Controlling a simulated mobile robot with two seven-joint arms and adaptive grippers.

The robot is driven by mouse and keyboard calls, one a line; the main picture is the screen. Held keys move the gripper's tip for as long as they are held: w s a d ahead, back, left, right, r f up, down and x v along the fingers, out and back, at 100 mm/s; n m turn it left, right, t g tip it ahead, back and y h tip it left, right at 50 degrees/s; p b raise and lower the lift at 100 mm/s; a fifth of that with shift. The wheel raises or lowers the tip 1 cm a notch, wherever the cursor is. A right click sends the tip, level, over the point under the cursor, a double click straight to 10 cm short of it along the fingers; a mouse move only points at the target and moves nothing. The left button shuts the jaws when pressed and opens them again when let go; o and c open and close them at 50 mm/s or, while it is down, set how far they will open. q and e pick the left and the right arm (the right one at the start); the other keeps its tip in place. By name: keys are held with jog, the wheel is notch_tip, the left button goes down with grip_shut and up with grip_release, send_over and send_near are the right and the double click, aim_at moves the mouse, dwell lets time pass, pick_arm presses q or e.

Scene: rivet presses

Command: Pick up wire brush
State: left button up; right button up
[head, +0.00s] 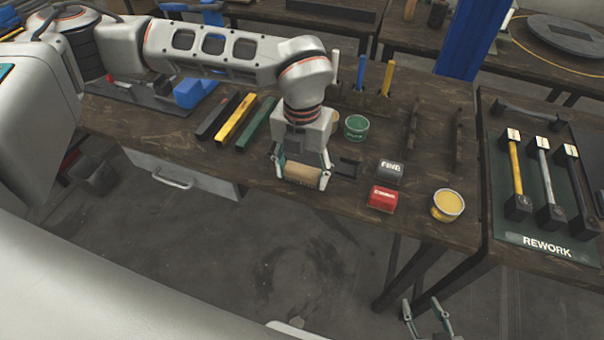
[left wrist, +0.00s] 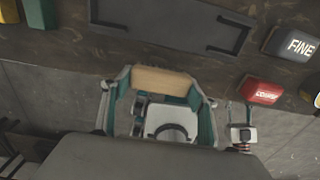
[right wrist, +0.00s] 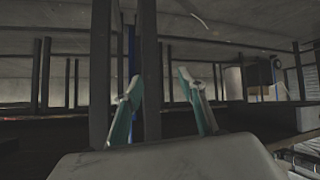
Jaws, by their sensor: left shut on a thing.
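A pale wooden block (head: 302,174), which looks like the back of the wire brush, sits between the fingers of my left gripper (head: 303,179). The gripper is shut on it. In the left wrist view the wooden back (left wrist: 164,81) spans the gap between the teal-lined fingers; no bristles can be made out. The brush is at the front edge of the wooden bench, apparently raised in front of a dark flat tray (left wrist: 172,22). My right gripper (head: 427,318) is low at the bottom right, below bench level. It is open and empty in the right wrist view (right wrist: 160,85).
A red block (head: 382,198), a dark FINE block (head: 390,171) and a yellow-filled tin (head: 447,205) stand right of the left gripper. A green tin (head: 356,127) is behind. Coloured bars (head: 235,121) lie left. A REWORK mat (head: 545,240) holds several hammers.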

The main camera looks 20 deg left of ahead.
aim_at(303, 170)
pick_arm(q)
notch_tip(303, 170, up, 19)
jog(key=p, duration=0.1)
jog(key=shift+f, duration=0.1)
jog(key=shift+o, duration=0.9)
jog(key=shift+c, duration=0.2)
